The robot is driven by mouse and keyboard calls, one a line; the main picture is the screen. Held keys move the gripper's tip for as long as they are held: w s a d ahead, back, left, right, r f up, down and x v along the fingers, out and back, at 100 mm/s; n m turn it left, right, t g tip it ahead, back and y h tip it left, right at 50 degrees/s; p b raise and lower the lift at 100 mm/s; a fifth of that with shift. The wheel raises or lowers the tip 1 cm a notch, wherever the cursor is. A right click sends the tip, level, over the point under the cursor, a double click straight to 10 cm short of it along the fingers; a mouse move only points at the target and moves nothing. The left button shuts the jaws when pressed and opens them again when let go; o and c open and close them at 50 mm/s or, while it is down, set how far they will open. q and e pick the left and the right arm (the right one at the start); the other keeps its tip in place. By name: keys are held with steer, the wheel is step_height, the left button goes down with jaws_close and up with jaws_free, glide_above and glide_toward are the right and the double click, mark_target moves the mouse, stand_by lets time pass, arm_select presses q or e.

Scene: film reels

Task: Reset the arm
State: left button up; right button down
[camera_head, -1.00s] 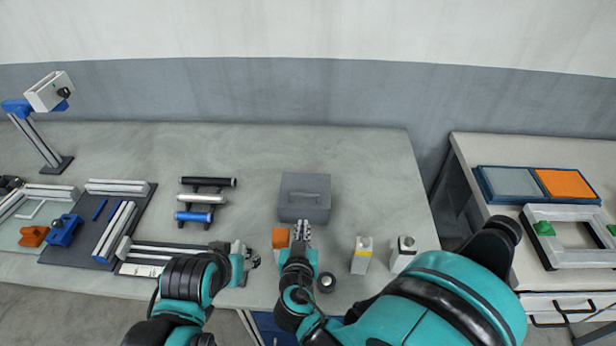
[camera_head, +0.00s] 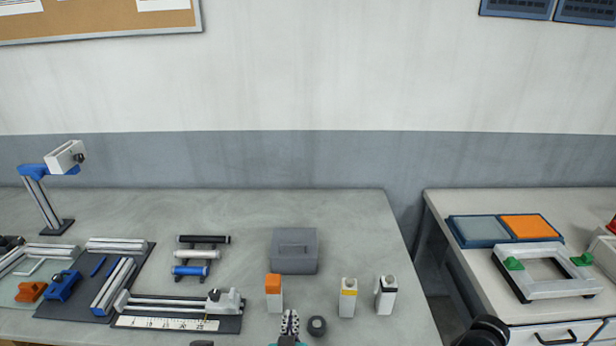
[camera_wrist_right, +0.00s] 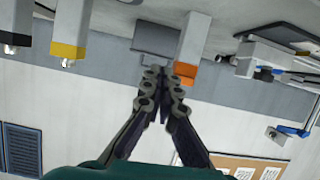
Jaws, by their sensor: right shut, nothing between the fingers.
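My right gripper (camera_head: 290,322) shows at the bottom middle of the head view, pointing away over the front of the table. In the right wrist view its fingers (camera_wrist_right: 165,76) come together at the tips with nothing between them. An orange-topped white block (camera_head: 274,292) stands just left of and beyond it in the head view. A small black ring (camera_head: 317,326) lies just to its right.
A grey box (camera_head: 295,251) stands behind the orange-topped block. A slide rail (camera_head: 172,302) and a rack of rollers (camera_head: 194,257) lie left. The table's back strip is clear.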

steer(key=s+d+r+g+h, duration=0.25)
steer(key=d+g, duration=0.25)
steer(key=d, duration=1.1)
arm_select(q)
steer(key=shift+s, duration=0.4)
arm_select(e)
steer(key=s+d+r+g+y, duration=0.2)
steer(key=s+d, duration=0.4)
steer(key=s, duration=0.4)
